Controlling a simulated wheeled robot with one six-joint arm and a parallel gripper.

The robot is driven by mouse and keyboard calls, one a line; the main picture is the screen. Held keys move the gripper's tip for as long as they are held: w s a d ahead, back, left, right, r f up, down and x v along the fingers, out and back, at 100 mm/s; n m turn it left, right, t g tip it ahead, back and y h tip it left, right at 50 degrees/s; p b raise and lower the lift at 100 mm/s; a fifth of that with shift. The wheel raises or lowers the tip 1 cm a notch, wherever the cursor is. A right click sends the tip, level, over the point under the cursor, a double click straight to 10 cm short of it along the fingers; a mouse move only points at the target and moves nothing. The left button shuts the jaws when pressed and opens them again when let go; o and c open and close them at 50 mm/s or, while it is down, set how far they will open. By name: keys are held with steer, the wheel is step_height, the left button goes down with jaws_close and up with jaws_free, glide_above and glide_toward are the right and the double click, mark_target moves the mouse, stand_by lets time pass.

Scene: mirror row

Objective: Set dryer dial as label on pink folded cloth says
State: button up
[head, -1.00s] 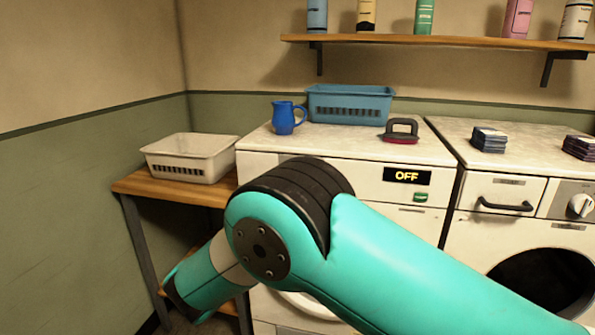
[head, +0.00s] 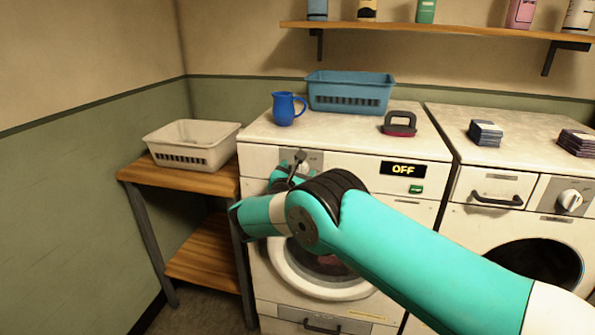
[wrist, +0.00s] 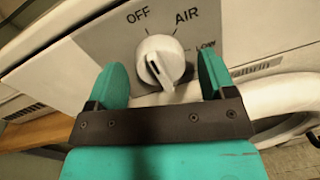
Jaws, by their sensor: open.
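The dryer dial (wrist: 163,58) is a white round knob with a dark line across it. The printed marks OFF, AIR and LOW show around it; other marks are hidden. I cannot tell for sure which mark the line points to. My gripper (wrist: 163,80) is open, with one teal finger on each side of the knob; I cannot tell whether they touch it. In the head view, my gripper (head: 288,172) is at the upper left front of the left white machine (head: 350,170), whose display (head: 403,168) reads OFF. No pink folded cloth or its label can be made out.
Dark folded cloths (head: 485,132) lie on the right machine (head: 470,225). A white basket (head: 190,146) is on a side table (head: 190,180).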

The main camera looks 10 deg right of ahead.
steer(key=shift+w+d, duration=0.1)
steer(key=shift+w, duration=0.05)
steer(key=c, duration=0.9)
